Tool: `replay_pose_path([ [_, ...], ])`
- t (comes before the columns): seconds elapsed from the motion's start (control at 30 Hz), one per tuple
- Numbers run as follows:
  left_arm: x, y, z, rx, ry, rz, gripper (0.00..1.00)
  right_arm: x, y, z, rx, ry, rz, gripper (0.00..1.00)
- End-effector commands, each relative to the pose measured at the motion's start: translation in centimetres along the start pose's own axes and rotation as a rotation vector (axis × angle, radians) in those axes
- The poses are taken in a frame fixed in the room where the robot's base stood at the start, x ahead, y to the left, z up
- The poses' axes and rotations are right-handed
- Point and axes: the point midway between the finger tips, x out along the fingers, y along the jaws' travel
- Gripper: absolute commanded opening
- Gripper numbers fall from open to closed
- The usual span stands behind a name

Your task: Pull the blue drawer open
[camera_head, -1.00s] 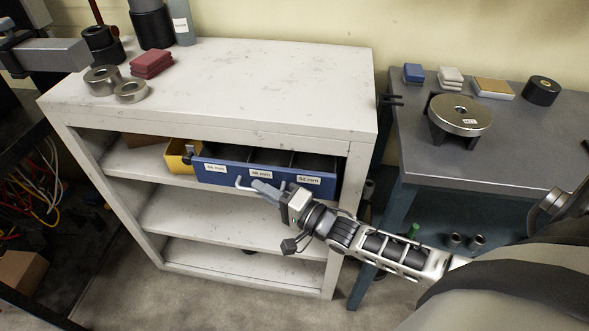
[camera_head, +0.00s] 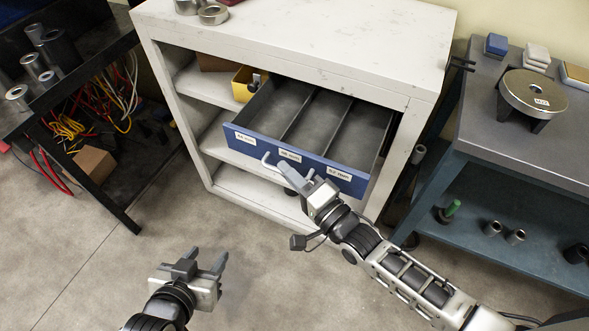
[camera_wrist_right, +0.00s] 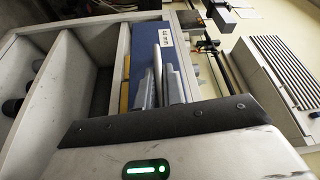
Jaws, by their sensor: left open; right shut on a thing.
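The blue drawer (camera_head: 345,173) stands pulled well out of the white shelf unit, and its three grey compartments look empty. Small white labels sit on its blue front. My right gripper (camera_head: 287,168) is shut on the pale drawer handle (camera_head: 268,160) at the drawer's front. My left gripper (camera_head: 204,264) is open and empty, low over the floor in front of the shelf.
The white shelf unit (camera_head: 300,35) carries metal rings (camera_head: 213,14) on top. A yellow bin (camera_head: 243,84) sits left of the drawer. A grey bench (camera_head: 490,125) with a round metal fixture (camera_head: 534,93) is at right. A dark bench with cables stands at left. The floor in front is clear.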

Motion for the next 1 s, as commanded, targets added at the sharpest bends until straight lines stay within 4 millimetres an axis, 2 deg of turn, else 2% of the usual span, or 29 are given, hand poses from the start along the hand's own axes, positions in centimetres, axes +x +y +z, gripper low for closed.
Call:
replay_pose_path([
  [0.07, 0.0, 0.0, 0.0, 0.0, -0.001, 0.0, 0.48, -0.1, 0.1, 0.0, 0.0, 0.0, 0.001, 0.0],
  [0.1, 0.0, 0.0, 0.0, 0.0, -0.001, 0.0, 0.48, -0.1, 0.1, 0.0, 0.0, 0.0, 0.002, 0.2],
  [0.13, 0.0, 0.0, 0.1, 0.0, -0.001, 0.0, 0.48, -0.1, 0.1, 0.0, 0.0, 0.001, 0.002, 0.28],
  [0.17, 0.0, 0.0, 0.1, 0.0, -0.001, 0.0, 0.48, -0.1, 0.1, 0.0, 0.0, 0.001, 0.002, 0.31],
  [0.53, -0.1, 0.0, 0.3, -0.001, -0.006, 0.0, 0.48, -0.1, 0.0, 0.0, 0.0, 0.001, 0.001, 0.31],
  [0.67, -0.1, 0.1, 0.5, -0.002, -0.012, 0.001, 0.48, -0.6, 0.1, 0.0, 0.001, 0.0, 0.002, 0.31],
  [0.77, -0.1, 0.1, 0.8, -0.003, -0.015, 0.001, 0.48, -2.0, 0.2, 0.0, 0.001, 0.0, 0.004, 0.31],
  [1.0, 0.0, 0.1, 1.0, -0.004, -0.016, 0.003, 0.48, -7.6, 0.3, 0.1, 0.002, -0.001, 0.006, 0.31],
])
